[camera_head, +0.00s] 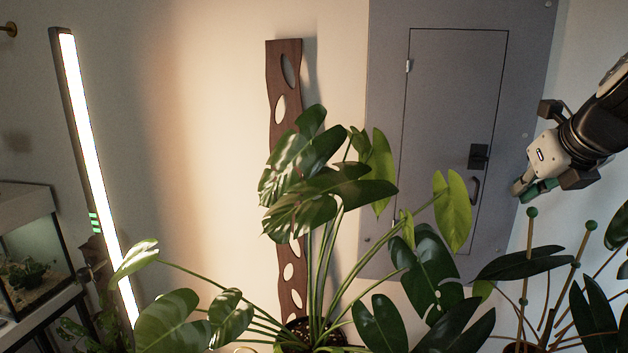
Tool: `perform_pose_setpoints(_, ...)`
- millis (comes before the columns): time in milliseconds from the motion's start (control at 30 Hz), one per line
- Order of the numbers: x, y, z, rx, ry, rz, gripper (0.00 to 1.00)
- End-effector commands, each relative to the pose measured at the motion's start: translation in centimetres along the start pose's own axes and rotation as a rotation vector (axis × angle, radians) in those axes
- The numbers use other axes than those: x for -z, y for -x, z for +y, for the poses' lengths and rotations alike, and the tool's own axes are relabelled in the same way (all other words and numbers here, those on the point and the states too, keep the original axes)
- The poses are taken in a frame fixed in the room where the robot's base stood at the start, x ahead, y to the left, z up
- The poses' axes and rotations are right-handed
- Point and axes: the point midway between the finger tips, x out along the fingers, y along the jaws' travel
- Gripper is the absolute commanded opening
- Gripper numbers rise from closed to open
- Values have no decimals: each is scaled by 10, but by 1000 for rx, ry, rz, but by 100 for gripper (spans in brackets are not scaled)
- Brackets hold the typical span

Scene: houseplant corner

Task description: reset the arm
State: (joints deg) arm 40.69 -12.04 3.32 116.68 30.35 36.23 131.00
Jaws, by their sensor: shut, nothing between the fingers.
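My gripper (521,191) is at the right side of the head view, at the end of my dark arm, which comes in from the right edge. It points down and to the left in front of the right edge of the grey panel. Its fingers are shut and hold nothing. It hangs in the air just above a green-tipped plant stake (532,212); I cannot tell how far apart they are in depth.
A large potted plant (320,190) fills the middle, before a dark wooden board (284,75). A second plant (590,310) stands below my gripper. A grey wall panel (385,60), a lit tube lamp (85,130) and a glass tank (35,250) are around. The upper middle is clear.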

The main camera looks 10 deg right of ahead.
Motion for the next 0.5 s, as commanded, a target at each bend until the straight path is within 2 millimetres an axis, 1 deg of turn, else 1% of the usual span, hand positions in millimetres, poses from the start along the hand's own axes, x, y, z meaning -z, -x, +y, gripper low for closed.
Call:
perform_pose_setpoints(33,4,4,17,-20,113,8,0)
perform_pose_setpoints(167,23,16,61,-79,518,32,0)
perform_pose_setpoints(200,31,20,74,-99,653,37,0)
perform_pose_setpoints(267,43,27,93,-131,854,42,0)
perform_pose_setpoints(300,51,32,104,-150,989,41,0)
perform_pose_setpoints(367,64,39,120,-184,1189,38,0)
perform_pose_setpoints(400,74,43,130,-205,1323,33,0)
perform_pose_setpoints(467,88,50,143,-238,1523,23,0)
perform_pose_setpoints(500,98,55,151,-260,1656,13,0)
